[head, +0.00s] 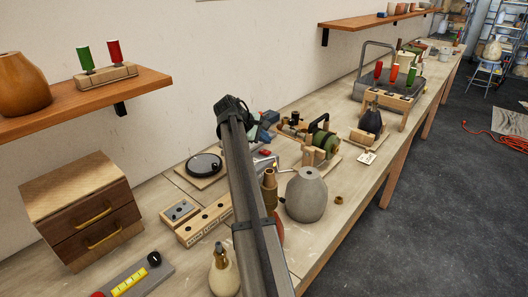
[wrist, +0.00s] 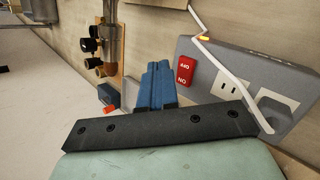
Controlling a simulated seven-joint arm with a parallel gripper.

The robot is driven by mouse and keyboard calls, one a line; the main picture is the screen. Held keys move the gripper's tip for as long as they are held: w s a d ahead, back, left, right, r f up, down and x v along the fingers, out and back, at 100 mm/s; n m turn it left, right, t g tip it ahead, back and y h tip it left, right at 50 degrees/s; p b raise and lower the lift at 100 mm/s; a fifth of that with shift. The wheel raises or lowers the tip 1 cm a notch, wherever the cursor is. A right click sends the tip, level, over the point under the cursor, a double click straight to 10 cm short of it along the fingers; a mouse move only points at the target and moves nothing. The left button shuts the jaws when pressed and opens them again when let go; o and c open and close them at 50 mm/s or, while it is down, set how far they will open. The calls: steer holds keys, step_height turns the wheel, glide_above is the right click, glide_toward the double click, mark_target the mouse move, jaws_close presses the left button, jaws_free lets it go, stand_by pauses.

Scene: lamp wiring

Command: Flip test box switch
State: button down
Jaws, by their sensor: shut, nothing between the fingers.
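The test box (wrist: 222,62) is a grey box at the right of the wrist view, seen upside down. Its red rocker switch (wrist: 185,72) carries white ON and OFF lettering. A socket plate (wrist: 229,88) sits on the same face. My gripper (wrist: 158,66) has blue fingers closed together with nothing between them. In the picture the fingertips are just left of the red switch; I cannot tell whether they touch the box. In the head view my dark arm crosses the middle of the bench and hides part of this area.
A white strip or cable (wrist: 230,68) runs across the box. A wooden drawer unit (head: 82,207) is at left.

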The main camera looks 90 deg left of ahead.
steer(key=shift+w+d+r, duration=0.1)
steer(key=shift+r, duration=0.65)
steer(key=shift+w+d+r, duration=0.1)
steer(key=shift+r, duration=0.6)
